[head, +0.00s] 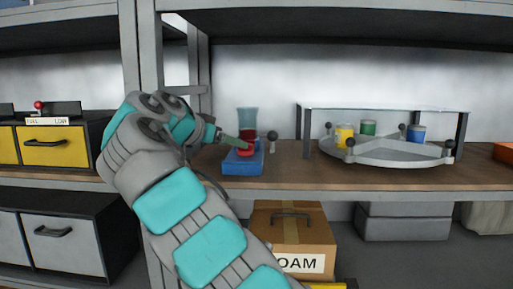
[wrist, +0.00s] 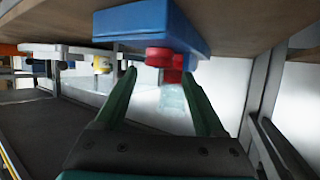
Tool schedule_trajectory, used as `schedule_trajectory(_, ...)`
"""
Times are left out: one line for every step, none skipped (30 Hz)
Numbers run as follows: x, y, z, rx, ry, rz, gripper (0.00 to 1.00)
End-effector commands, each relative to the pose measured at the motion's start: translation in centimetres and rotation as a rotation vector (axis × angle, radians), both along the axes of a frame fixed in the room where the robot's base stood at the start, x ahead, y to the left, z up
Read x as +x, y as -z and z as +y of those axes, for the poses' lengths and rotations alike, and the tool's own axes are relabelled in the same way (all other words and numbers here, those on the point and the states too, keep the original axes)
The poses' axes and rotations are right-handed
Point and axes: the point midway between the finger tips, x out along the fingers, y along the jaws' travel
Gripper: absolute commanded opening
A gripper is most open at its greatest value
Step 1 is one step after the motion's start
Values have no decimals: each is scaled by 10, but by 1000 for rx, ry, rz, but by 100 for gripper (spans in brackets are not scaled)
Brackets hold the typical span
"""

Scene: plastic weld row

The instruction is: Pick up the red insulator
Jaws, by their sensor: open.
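The red insulator (head: 246,149) stands on a blue block (head: 230,168) on the wooden shelf. A pale translucent blue-green piece (head: 247,116) rises above the red; I cannot tell if it is one part with it. My gripper (head: 236,141) reaches in from the left at the red part's height, its fingertip overlapping the red in the head view. In the tilted wrist view the red insulator (wrist: 158,57) shows beside the blue block (wrist: 155,22), just beyond and between the tips of my open gripper (wrist: 160,79). I cannot tell whether a finger touches it.
A dark-knobbed post (head: 272,140) stands close right of the block. Farther right, a round grey tray (head: 382,158) holds yellow, green and blue pieces under a clear-topped frame (head: 463,130). A grey upright (head: 146,50) and yellow drawers (head: 60,152) are left. A cardboard box (head: 292,235) sits below.

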Motion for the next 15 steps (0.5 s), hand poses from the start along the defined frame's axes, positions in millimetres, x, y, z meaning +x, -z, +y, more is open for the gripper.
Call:
schedule_trajectory(3,2,-1,1,0,0,72)
schedule_trajectory(5,3,-3,2,1,-1,72)
schedule_trajectory(8,5,-5,2,2,0,72)
schedule_trajectory(10,6,-7,1,2,1,72)
schedule_trajectory(13,8,-9,0,3,1,72)
schedule_trajectory(16,9,-11,1,3,2,72)
schedule_trajectory(18,10,-12,1,3,2,72)
schedule_trajectory(19,10,-13,1,3,2,72)
schedule_trajectory(21,11,-14,1,3,2,72)
schedule_trajectory(23,11,-15,1,3,2,72)
schedule_trajectory(24,12,-17,1,3,2,72)
schedule_trajectory(28,13,-19,1,3,2,72)
schedule_trajectory(31,14,-21,0,3,1,72)
schedule_trajectory(34,15,-23,1,2,1,72)
schedule_trajectory(39,16,-26,1,2,1,72)
